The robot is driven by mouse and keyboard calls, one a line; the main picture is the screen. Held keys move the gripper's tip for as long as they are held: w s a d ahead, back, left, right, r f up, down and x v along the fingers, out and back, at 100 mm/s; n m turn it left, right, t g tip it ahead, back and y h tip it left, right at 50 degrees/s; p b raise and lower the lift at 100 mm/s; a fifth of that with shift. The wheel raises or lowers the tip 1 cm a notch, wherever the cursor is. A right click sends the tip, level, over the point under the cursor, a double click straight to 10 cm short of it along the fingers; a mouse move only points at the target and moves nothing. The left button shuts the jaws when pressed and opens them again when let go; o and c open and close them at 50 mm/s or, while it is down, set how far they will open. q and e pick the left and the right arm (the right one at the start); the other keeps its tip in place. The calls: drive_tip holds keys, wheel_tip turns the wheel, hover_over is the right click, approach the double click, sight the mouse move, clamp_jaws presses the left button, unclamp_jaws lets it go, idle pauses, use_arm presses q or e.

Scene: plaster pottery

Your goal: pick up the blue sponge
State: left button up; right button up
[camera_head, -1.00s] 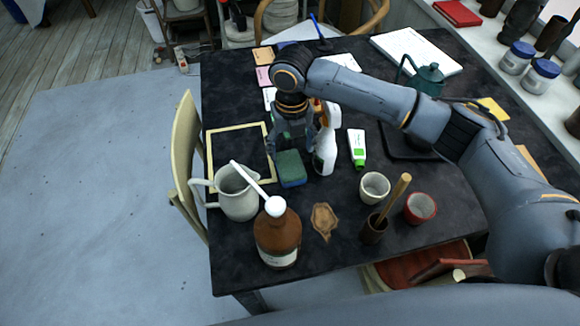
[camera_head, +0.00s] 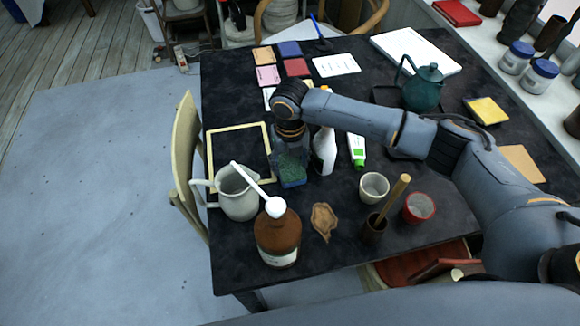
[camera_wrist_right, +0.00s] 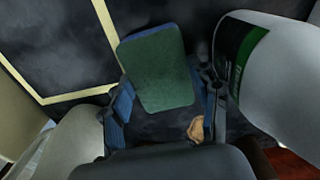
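The sponge (camera_head: 293,179) lies on the dark table, with a green top and a blue lower side. My right gripper (camera_head: 291,158) points down directly over it, with its fingers around the sponge. In the right wrist view the sponge (camera_wrist_right: 158,70) is between the two spread fingers of the right gripper (camera_wrist_right: 162,90). A small gap shows at the right finger; contact at the left finger cannot be told. My left gripper is in neither view.
A white spray bottle (camera_head: 324,152) stands close right of the right gripper. A white pitcher (camera_head: 237,196) and a brown bottle (camera_head: 278,238) stand in front, left. A pale frame (camera_head: 209,157) lies to the left.

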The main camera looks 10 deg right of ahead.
drive_tip(key=shift+r, duration=0.1)
idle(0.3)
drive_tip(key=shift+r, duration=0.6)
drive_tip(key=s+d+r, duration=0.2)
drive_tip(key=s+r, duration=0.2)
drive_tip(key=s+d+r, duration=0.2)
drive_tip(key=s+r, duration=0.1)
drive_tip(key=s, duration=0.1)
drive_tip(key=s+d+r, duration=0.2)
drive_tip(key=s+r, duration=0.2)
drive_tip(key=shift+s+d+r+b, duration=0.1)
drive_tip(key=shift+s+r+b, duration=0.2)
drive_tip(key=shift+o, duration=0.8)
drive_tip(key=c, duration=0.5)
drive_tip(key=shift+f, duration=0.1)
